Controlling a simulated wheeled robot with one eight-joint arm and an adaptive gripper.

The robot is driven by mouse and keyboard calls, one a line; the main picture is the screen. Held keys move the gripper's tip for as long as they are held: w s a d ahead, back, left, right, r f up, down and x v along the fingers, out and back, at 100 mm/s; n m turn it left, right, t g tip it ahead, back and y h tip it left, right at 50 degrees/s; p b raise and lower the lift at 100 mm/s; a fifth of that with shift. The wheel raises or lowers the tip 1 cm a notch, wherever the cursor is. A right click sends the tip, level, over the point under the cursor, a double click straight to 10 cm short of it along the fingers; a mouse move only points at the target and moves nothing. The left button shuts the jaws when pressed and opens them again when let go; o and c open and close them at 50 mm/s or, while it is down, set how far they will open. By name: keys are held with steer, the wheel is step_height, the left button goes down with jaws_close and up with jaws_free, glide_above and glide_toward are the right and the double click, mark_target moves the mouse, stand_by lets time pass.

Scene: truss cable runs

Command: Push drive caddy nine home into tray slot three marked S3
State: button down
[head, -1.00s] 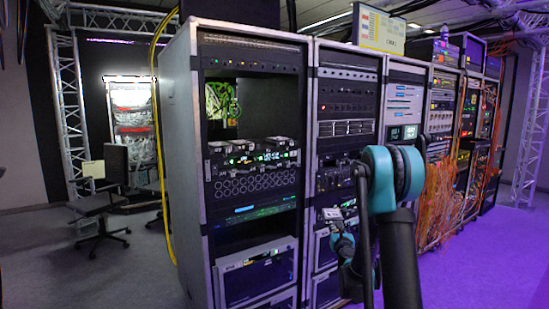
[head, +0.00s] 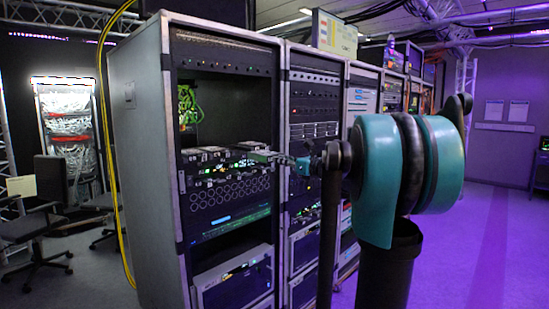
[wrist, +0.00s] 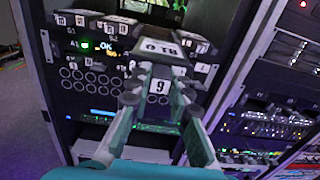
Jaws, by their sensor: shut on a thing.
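Drive caddy nine (wrist: 157,86) is between the fingers of my gripper (wrist: 158,97) in the wrist view, its white "9" label facing the camera. My gripper is shut on it, in front of the drive tray (wrist: 88,45). In the head view my gripper (head: 301,164) is at the right side of the tray (head: 222,166), partly hidden by my arm. Other caddies with number labels sit along the tray top. The slot mark S3 is not readable, and I cannot tell how far caddy nine is in.
The tray sits in an open bay of a tall silver-edged rack (head: 145,150). A panel of round holes (wrist: 90,82) lies below it. Rack posts and a neighbouring equipment rack (wrist: 268,120) stand close on the right. A yellow cable (head: 104,130) hangs at the left.

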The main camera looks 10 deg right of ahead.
mark_target(260, 152)
steer(key=shift+s+a+r, duration=0.2)
steer(key=shift+r, duration=0.35)
steer(key=shift+x, duration=2.9)
steer(key=shift+x, duration=3.1)
steer(key=shift+x, duration=2.9)
steer(key=shift+w+a+f, duration=0.1)
steer(key=shift+w+a, duration=0.35)
steer(key=shift+a, duration=0.05)
steer(key=c, duration=1.3)
jaws_free()
